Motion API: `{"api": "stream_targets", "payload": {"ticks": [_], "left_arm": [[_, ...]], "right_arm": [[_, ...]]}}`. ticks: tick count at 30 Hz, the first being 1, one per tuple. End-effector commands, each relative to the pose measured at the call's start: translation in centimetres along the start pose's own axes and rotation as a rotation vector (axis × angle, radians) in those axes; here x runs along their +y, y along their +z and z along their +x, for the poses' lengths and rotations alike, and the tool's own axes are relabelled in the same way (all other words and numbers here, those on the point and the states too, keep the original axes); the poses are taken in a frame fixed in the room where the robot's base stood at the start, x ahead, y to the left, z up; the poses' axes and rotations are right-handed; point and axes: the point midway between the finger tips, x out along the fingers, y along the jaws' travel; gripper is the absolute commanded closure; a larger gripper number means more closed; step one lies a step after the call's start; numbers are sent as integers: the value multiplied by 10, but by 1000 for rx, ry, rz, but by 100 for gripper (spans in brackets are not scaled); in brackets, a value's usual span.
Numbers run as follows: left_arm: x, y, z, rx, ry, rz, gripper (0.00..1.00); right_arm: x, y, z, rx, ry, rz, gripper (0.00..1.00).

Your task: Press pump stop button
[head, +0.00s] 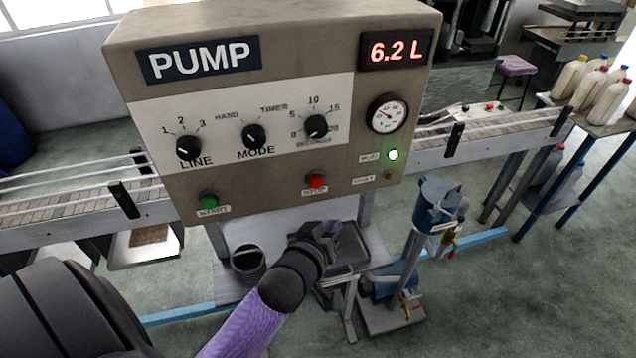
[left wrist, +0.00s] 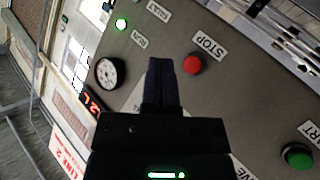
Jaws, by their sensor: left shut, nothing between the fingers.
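The grey pump panel (head: 280,20) faces me in the head view. Its red STOP button (head: 316,181) is low on the panel, and it also shows in the left wrist view (left wrist: 193,64). The green START button (head: 209,202) is to its left. My left gripper (head: 328,232) is below the STOP button in the head view. In the left wrist view, its fingertips (left wrist: 160,66) are shut and empty, close beside the red button in the picture. Whether they touch the panel cannot be told. My right gripper is not in view.
The display (head: 397,50) reads 6.2 L and a lamp (head: 393,155) glows green. Knobs (head: 255,135) and a gauge (head: 386,114) sit above the buttons. A conveyor (head: 500,125) runs behind the panel. A dark container (head: 248,262) stands below it.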

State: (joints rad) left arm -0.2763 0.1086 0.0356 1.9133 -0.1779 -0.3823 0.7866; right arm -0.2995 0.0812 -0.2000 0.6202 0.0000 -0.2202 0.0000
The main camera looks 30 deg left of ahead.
Motion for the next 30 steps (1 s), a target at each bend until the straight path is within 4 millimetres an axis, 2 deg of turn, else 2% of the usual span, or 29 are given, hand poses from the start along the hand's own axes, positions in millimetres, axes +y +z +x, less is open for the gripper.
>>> {"api": "stream_targets", "payload": {"ticks": [11, 15, 21, 30], "left_arm": [[-29, -26, 39, 1, -1, 4, 100], [-36, -35, 49, 0, -1, 3, 100], [-42, -41, 56, 0, -1, 2, 100], [-42, -42, 57, 0, -1, 0, 100]], "right_arm": [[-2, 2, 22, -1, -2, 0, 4], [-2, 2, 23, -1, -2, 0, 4], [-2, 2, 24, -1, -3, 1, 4], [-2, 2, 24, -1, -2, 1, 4]]}}
